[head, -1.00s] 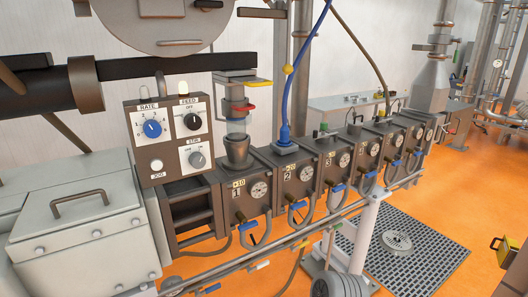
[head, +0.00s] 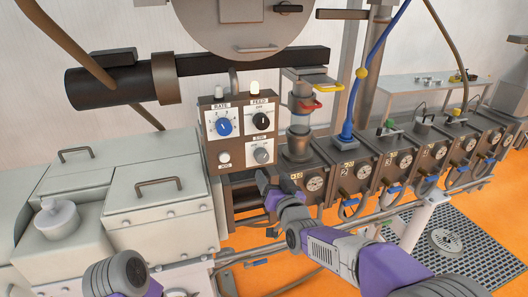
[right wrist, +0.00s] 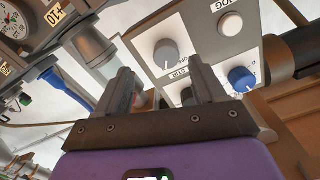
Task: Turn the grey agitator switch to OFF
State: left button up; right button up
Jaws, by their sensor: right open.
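The grey agitator switch (head: 262,156) is the knob at the lower right of the dark control panel, on the STIR plate. My right gripper (head: 270,182) is below the panel's lower right corner in the head view, apart from the switch. In the right wrist view its two fingers (right wrist: 162,85) are spread with nothing held, and the switch lies beyond the tips. Only part of my left arm shows at the bottom left; its gripper is out of view.
The panel also carries a blue RATE knob (head: 224,127), a black FEED knob (head: 261,121) and a white JOG button (head: 224,158). A feed funnel (head: 299,141) with red and yellow handles stands just right. Barrel blocks with gauges (head: 399,160) run right. A grey housing (head: 160,200) stands left.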

aim_at(263, 159)
jog(key=x, duration=0.2)
jog(key=r+p+x, duration=0.1)
jog(key=x, duration=0.4)
jog(key=shift+w+a+r, duration=0.2)
jog(key=shift+w+r, duration=0.1)
jog(key=shift+r, duration=0.05)
jog(key=c, duration=1.1)
jog(key=shift+o, duration=0.2)
